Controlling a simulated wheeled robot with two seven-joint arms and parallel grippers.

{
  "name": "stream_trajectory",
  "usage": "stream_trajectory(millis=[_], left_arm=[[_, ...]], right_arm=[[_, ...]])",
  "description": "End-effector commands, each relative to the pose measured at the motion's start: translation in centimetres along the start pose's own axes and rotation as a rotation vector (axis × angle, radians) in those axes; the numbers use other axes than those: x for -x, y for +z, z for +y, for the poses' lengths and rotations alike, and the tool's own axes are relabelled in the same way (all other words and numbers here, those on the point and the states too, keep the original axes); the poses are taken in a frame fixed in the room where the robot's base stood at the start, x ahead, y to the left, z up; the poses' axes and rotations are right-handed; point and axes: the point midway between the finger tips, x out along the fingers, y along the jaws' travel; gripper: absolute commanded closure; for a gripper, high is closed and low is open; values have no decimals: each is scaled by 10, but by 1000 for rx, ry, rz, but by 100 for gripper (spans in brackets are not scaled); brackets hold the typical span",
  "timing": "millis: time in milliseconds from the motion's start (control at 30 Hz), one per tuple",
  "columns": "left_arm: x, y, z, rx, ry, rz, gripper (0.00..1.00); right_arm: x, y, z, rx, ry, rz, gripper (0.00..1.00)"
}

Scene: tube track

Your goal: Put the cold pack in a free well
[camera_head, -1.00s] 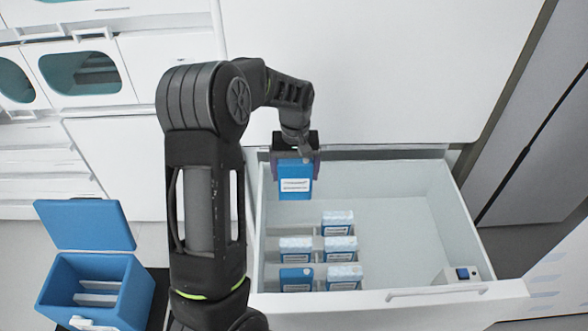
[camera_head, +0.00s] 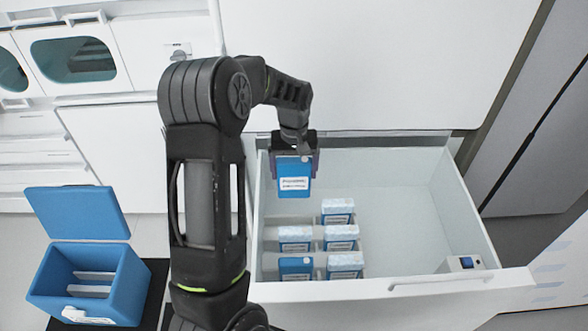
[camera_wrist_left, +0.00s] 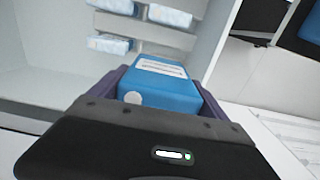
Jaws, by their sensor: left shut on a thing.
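The blue cold pack (camera_head: 293,178) with a white label hangs upright in my left gripper (camera_head: 295,155), above the back left part of the open drawer (camera_head: 400,195). In the left wrist view the cold pack (camera_wrist_left: 158,88) sits between the purple fingers of my left gripper (camera_wrist_left: 155,95), which are shut on it. Below it in the drawer are rows of wells with dividers (camera_head: 318,245). Several packs stand there: frosted white-topped ones (camera_head: 341,238) and one plain blue-topped pack (camera_head: 296,268) at the front left. The well area under the held pack is partly hidden. My right gripper is not in view.
An open blue cooler box (camera_head: 85,285) with white dividers stands on a dark mat left of the drawer. A small white device with a blue display (camera_head: 465,263) sits at the drawer's front right.

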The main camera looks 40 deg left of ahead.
Motion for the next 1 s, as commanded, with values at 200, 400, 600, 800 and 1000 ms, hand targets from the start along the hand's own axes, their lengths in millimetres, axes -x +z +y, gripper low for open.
stream_trajectory(millis=[200,400,600,800,1000], left_arm=[[-1,0,0,0,1,1,62],[-10,0,0,0,0,1,62],[-21,0,0,0,0,1,62],[-32,0,0,0,0,2,62],[-43,0,0,0,0,1,62]], right_arm=[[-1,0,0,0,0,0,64],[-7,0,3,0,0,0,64],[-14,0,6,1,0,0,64],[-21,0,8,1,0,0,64],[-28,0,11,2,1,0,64]])
